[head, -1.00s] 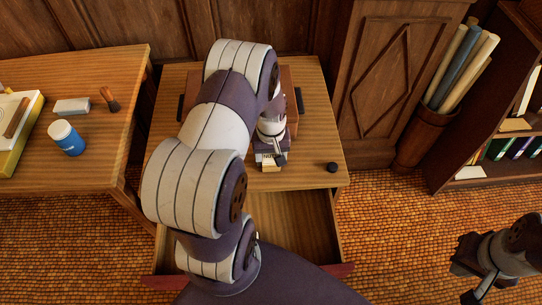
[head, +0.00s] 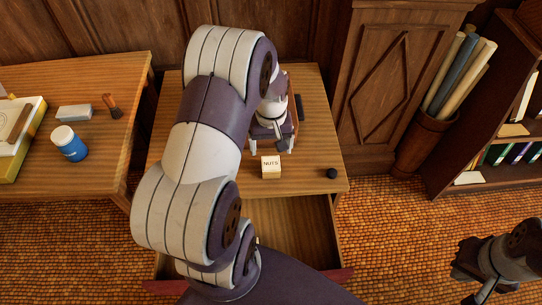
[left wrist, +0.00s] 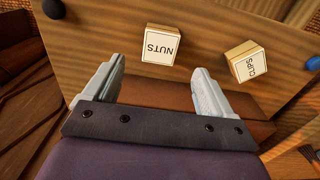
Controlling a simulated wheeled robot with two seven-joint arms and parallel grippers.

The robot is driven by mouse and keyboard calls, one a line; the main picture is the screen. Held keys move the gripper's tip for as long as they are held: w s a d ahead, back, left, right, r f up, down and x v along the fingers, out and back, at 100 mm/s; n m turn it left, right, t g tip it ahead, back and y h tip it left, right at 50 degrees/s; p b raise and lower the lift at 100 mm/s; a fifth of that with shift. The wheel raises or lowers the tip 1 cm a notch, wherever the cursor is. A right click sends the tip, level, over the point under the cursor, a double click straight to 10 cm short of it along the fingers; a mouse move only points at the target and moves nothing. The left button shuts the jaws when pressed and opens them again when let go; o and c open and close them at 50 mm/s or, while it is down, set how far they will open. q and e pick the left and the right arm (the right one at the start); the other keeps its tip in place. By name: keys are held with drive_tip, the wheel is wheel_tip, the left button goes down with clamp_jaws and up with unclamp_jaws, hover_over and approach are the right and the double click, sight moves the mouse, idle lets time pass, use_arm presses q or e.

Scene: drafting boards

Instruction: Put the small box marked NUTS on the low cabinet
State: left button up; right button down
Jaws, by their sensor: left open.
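The small cream box marked NUTS (head: 271,167) stands on the wooden top of the low cabinet (head: 313,160), near its front edge. It also shows in the left wrist view (left wrist: 161,45), just beyond my fingertips. My left gripper (head: 271,146) is just behind the box, low over the cabinet top. In the left wrist view its fingers (left wrist: 158,70) are apart with nothing held between them. The cabinet's drawer (head: 290,230) is pulled out. My right gripper (head: 478,288) is at the lower right, over the floor, small and partly cut off.
A similar box marked CLIPS (left wrist: 245,62) stands near NUTS; my arm hides it in the head view. A reddish-brown block (left wrist: 170,95) lies under my left fingers. A dark knob (head: 331,173) sits at the cabinet's front right. A desk (head: 95,90) stands at left.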

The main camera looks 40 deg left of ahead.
use_arm(q)
drive_tip(key=s+d+r+m, duration=0.3)
drive_tip(key=d+r+m, duration=0.1)
drive_tip(key=d, duration=0.2)
drive_tip(key=s+d+r+m+t, duration=0.1)
drive_tip(key=s+d+r+m, duration=0.2)
drive_tip(key=d, duration=0.3)
drive_tip(key=shift+s+d+r+m, duration=0.3)
drive_tip(key=shift+s+r+m, duration=0.1)
drive_tip(key=shift+s+m, duration=0.15)
